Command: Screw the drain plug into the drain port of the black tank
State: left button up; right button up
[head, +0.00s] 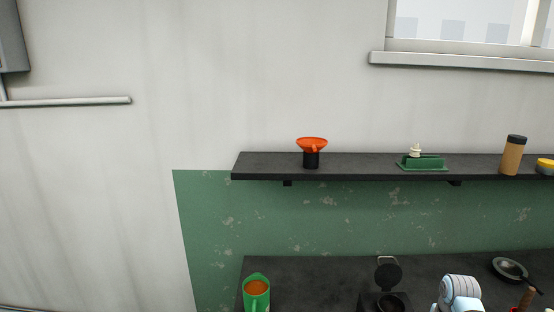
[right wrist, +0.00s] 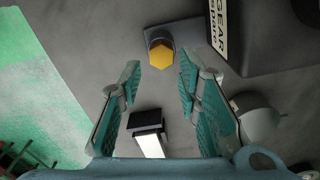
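In the right wrist view, a yellow hexagonal head (right wrist: 160,56), which looks like the drain plug, sits in a dark round collar on the end of a dark body (right wrist: 188,38). This body may be the black tank; I cannot tell how deep the plug sits. My right gripper (right wrist: 159,74) is open, with its teal fingers apart and nothing between them. The yellow head is just beyond the fingertips, roughly centred between them. In the head view, neither the plug nor a drain port can be made out. My left gripper is not in view.
A white label (right wrist: 219,25) and a grey rounded object (right wrist: 258,117) lie right of the fingers. In the head view, the counter (head: 310,272) holds a green mug (head: 256,292), a black open-lidded object (head: 388,276) and a pan (head: 509,268). A shelf (head: 260,166) hangs above.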

jog(key=n, duration=0.4)
jog(key=shift+w, duration=0.1)
jog(key=n, duration=1)
jog(key=shift+w, duration=0.25)
jog(key=n, duration=0.6)
jog(key=shift+a+n, duration=0.2)
jog(key=shift+n, duration=0.2)
jog(key=n, duration=0.6)
jog(key=shift+w+a+n, duration=0.1)
jog(key=shift+a+n, duration=0.05)
jog(key=shift+n, duration=0.25)
